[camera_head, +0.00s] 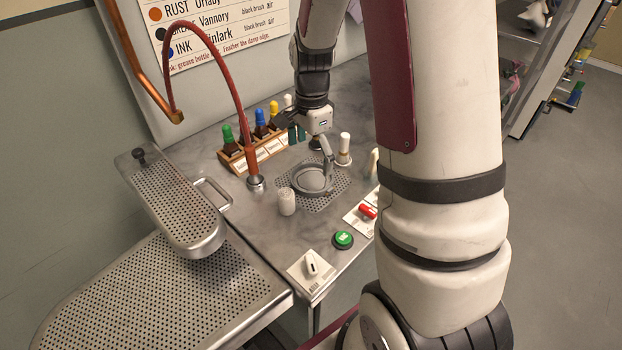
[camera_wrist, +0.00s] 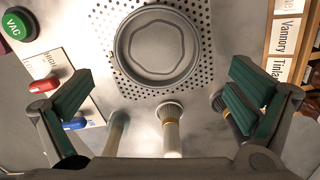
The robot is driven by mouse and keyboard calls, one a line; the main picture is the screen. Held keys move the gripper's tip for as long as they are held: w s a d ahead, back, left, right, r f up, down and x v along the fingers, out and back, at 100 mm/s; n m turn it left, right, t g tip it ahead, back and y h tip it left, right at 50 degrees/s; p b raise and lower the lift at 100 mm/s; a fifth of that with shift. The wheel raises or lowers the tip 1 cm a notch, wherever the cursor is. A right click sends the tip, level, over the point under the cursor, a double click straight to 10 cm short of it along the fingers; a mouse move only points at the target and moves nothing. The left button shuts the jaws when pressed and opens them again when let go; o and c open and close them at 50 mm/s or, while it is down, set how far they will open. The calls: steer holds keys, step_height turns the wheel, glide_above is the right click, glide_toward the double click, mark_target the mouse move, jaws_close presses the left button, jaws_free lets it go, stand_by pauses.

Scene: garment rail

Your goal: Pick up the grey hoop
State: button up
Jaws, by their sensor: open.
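The grey hoop (camera_head: 312,194) lies flat on a perforated metal patch of the grey bench. In the wrist view the hoop (camera_wrist: 122,52) sits at top centre, ahead of the fingertips, as a round grey rim around a paler, many-sided middle. My gripper (camera_head: 313,148) hangs above the bench on the hoop's far side, pointing down. In the wrist view my gripper (camera_wrist: 160,92) has its teal-padded fingers spread wide, with nothing held between them. I cannot tell the exact height of the fingertips above the hoop.
White-topped brushes (camera_head: 344,148) stand just right of my gripper. A rack of colour-capped bottles (camera_head: 255,151) stands behind left. A red hose (camera_head: 238,105) arches down to a copper nozzle left of the hoop.

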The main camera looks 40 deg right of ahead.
mark_target(314, 180)
steer(key=shift+s+d+f, duration=0.1)
steer(key=shift+f, duration=1.35)
steer(key=shift+s+d+f, duration=0.1)
steer(key=shift+f, duration=1.35)
steer(key=c, duration=0.9)
